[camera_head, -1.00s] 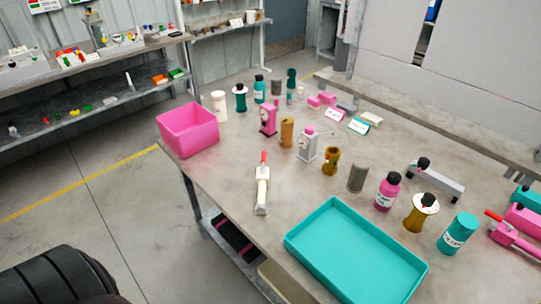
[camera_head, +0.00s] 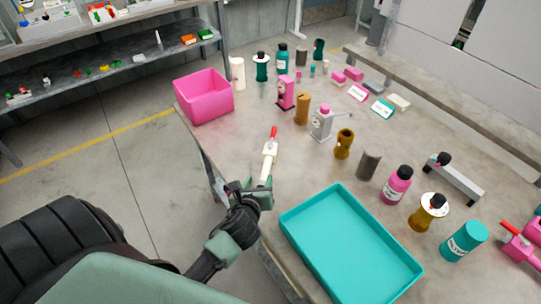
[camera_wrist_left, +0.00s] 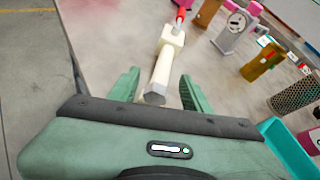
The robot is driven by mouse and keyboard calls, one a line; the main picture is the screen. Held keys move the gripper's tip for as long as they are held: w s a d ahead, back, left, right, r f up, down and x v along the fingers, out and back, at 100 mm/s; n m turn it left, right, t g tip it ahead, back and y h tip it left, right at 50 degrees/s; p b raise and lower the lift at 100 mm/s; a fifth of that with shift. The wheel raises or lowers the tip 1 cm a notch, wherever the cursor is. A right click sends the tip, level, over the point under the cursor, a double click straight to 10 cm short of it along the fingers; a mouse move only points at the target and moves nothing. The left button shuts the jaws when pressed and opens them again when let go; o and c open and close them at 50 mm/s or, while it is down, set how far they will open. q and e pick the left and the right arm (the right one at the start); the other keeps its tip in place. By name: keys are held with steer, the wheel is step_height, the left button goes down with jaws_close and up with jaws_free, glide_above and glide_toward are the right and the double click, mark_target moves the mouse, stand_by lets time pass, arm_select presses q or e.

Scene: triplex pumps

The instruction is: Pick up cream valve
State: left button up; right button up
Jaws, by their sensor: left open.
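The cream valve (camera_head: 268,163) with its red handle lies on the table near the left edge, between the pink bin and the teal tray. It also shows in the left wrist view (camera_wrist_left: 165,62), its near round end between my fingers. My left gripper (camera_head: 262,188) is at the near end of the valve in the head view. In the left wrist view its two green fingers (camera_wrist_left: 158,90) stand apart, one on each side of the valve's lower end, with gaps visible on both sides. My right gripper is not in view.
A teal tray (camera_head: 283,222) stands right of my left gripper. A pink bin (camera_head: 204,98) stands at the table's far left corner. A grey pump with pink top (camera_head: 321,124), a brown cylinder (camera_head: 302,109) and several bottles stand beyond the valve. Table around the valve is clear.

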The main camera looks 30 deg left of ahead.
mark_target(267, 164)
arm_select(q)
steer(key=w, duration=0.1)
steer(key=m, duration=0.1)
steer(key=w+m, duration=0.1)
steer(key=shift+w+a+f+t+b, duration=0.3)
steer(key=shift+f+t+b, duration=0.05)
steer(key=shift+t, duration=0.05)
steer(key=shift+w+a+m, duration=0.1)
steer(key=shift+w+m, duration=0.15)
steer(key=shift+m, duration=0.15)
steer(key=shift+w+a+f, duration=0.1)
steer(key=shift+w+a, duration=0.15)
steer(key=shift+w, duration=0.35)
steer(key=x, duration=0.4)
steer(key=shift+w+a+f+p, duration=0.1)
steer(key=shift+w+p, duration=0.25)
steer(key=shift+w, duration=0.05)
steer(key=shift+w+a+f, duration=0.1)
steer(key=shift+w+f, duration=0.1)
steer(key=shift+w, duration=0.15)
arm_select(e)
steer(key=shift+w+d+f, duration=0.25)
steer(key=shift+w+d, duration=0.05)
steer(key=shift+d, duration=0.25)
arm_select(q)
jaws_close()
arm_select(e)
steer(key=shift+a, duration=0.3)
